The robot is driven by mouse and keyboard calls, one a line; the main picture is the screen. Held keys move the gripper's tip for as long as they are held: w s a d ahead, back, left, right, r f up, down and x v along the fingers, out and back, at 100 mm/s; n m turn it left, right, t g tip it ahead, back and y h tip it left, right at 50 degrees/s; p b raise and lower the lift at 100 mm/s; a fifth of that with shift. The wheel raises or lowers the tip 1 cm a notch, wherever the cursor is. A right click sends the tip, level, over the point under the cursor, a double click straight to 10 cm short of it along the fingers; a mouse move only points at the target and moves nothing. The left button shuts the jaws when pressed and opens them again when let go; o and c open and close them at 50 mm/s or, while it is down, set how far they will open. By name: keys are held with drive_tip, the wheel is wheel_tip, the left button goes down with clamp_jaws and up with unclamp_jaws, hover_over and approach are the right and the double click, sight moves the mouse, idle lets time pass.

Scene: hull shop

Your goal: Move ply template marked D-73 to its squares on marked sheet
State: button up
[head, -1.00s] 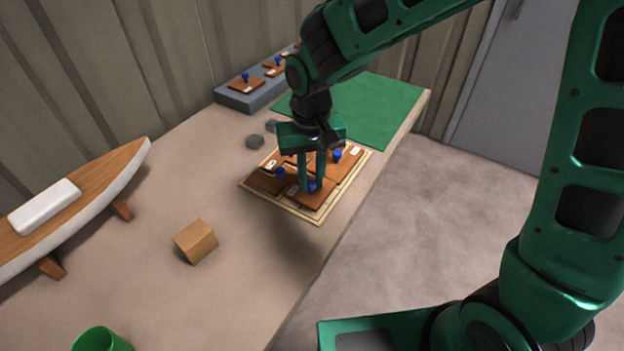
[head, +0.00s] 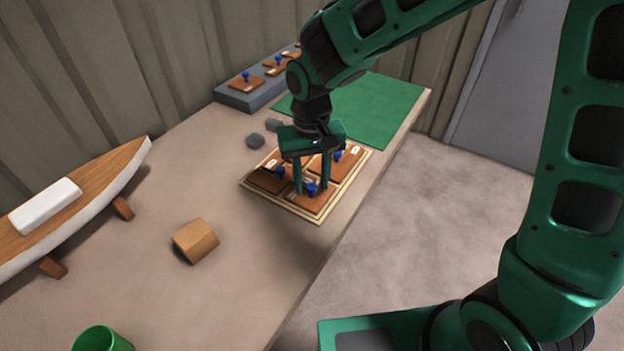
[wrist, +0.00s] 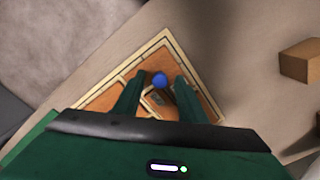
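Other templates with blue knobs lie at the left (head: 266,181) and the right (head: 347,162) of the sheet. The label markings are too small to read, so I cannot tell which is D-73.
A grey block (head: 236,98) with several more knobbed templates stands by the wall. A green mat (head: 385,105) lies behind the sheet. Dark grey lumps (head: 255,141), a wooden block (head: 196,240), a boat model (head: 95,200) and a green cup (head: 101,341) stand left. Bench between is clear.

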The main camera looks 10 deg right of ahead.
sight(312, 186)
wheel_tip(312, 186, up, 12)
idle(0.4)
drive_tip(key=shift+f, duration=0.1)
drive_tip(key=s+d+r+m, duration=0.1)
drive_tip(key=s+d+m, duration=0.2)
drive_tip(key=d, duration=1.7)
drive_tip(key=s+d+f+m, duration=0.3)
drive_tip(key=s+d+m, duration=0.1)
drive_tip(key=s+d, duration=1.1)
drive_tip(key=s, duration=0.3)
drive_tip(key=shift+d+m, duration=0.25)
drive_tip(key=shift+m, duration=0.15)
drive_tip(key=shift+w, duration=0.1)
drive_tip(key=shift+w+f, duration=0.3)
drive_tip(key=shift+w, duration=0.3)
